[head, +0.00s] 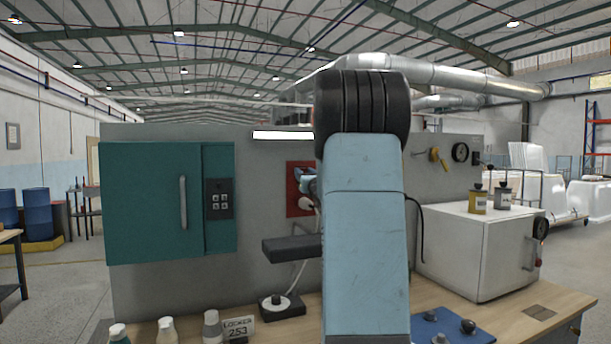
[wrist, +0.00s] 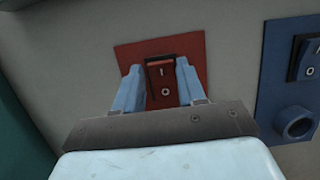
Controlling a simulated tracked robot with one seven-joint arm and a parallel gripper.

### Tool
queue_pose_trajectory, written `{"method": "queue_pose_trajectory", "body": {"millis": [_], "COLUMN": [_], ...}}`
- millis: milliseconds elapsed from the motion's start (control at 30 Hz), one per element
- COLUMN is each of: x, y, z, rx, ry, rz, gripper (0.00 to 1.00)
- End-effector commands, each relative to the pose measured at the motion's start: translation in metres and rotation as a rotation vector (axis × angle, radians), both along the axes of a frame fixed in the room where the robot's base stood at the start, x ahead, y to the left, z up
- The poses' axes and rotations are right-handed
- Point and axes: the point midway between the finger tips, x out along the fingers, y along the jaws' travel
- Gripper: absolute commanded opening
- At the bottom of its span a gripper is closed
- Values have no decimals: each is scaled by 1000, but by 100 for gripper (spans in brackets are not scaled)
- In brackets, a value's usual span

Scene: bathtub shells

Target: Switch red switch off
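The red switch (wrist: 162,80) is a rocker in a black frame on a red plate (wrist: 198,60) on the grey wall panel. Its lower part carries an "O" mark. I cannot tell surely which end is pressed in. My gripper (wrist: 160,80) reaches toward the plate with its two light-blue fingers apart, one on each side of the switch. I cannot tell whether the fingertips touch it.
A blue plate (wrist: 275,88) with another switch and a round socket is to the right. A teal cabinet (head: 150,205) hangs at left. A dark shelf (head: 290,249) juts out below the red plate. A white box (head: 460,252) stands right on the wooden bench.

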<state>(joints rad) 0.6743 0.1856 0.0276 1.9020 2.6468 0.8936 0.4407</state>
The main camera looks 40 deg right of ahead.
Motion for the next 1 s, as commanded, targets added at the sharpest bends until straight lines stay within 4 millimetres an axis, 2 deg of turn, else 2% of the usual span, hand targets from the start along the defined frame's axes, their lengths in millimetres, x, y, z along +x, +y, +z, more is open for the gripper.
{"method": "queue_pose_trajectory", "body": {"millis": [33,167,400,533,667,1000], "x": [0,0,-1,-8,-25,-86], "y": [0,-1,-1,0,5,21], "z": [0,1,1,-1,-6,-26], "rx": [0,0,-1,-1,0,-1], "ry": [0,-1,-1,-1,-1,-1], "rz": [0,-1,-2,-2,-3,-2], "gripper": [45,57,57,57,57,57]}}
